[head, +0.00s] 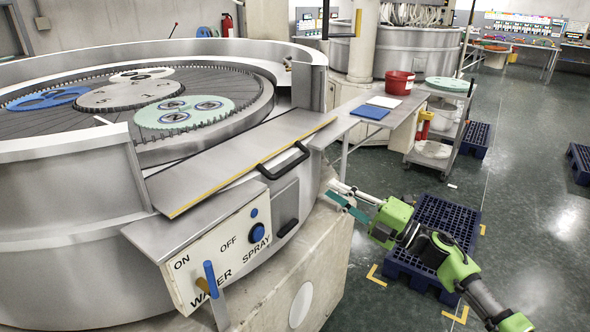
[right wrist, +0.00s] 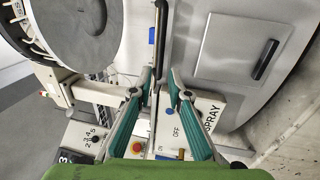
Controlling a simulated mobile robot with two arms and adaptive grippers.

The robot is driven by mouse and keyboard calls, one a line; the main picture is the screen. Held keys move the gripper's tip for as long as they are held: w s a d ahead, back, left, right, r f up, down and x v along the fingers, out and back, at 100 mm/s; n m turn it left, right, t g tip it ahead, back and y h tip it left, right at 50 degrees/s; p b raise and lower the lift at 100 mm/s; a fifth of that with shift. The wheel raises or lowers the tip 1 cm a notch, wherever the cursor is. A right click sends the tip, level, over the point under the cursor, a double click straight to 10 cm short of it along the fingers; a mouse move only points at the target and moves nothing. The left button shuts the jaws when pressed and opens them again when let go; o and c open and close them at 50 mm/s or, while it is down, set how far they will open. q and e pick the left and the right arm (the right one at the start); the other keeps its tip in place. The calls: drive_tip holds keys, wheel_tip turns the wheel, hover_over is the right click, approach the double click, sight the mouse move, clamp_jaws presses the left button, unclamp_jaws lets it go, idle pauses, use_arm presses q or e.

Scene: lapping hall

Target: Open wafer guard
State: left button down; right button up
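The wafer guard (head: 235,165) is a flat grey metal panel with a yellow front edge, lying along the rim of the round lapping machine. Its black bar handle (head: 284,160) stands on its right part. In the right wrist view a dark bar that looks like this handle (right wrist: 160,35) lies ahead of the fingertips. My right gripper (head: 343,197) is beside the machine's front, right of the handle and lower in the picture. Its teal fingers (right wrist: 160,80) are apart, with no object clearly held. My left gripper is not in view.
A control panel (head: 222,262) with ON, OFF, WATER and SPRAY labels and levers is below the guard. A hatch with a black handle (head: 288,228) is next to it. A blue pallet (head: 440,225) lies on the floor. A table (head: 395,118) holds a red bucket (head: 399,83).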

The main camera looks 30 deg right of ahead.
drive_tip(key=x, duration=1.2)
drive_tip(key=shift+w+p, duration=0.3)
drive_tip(key=shift+w, duration=0.1)
drive_tip(key=shift+a, duration=0.1)
drive_tip(key=shift+c, duration=0.4)
clamp_jaws()
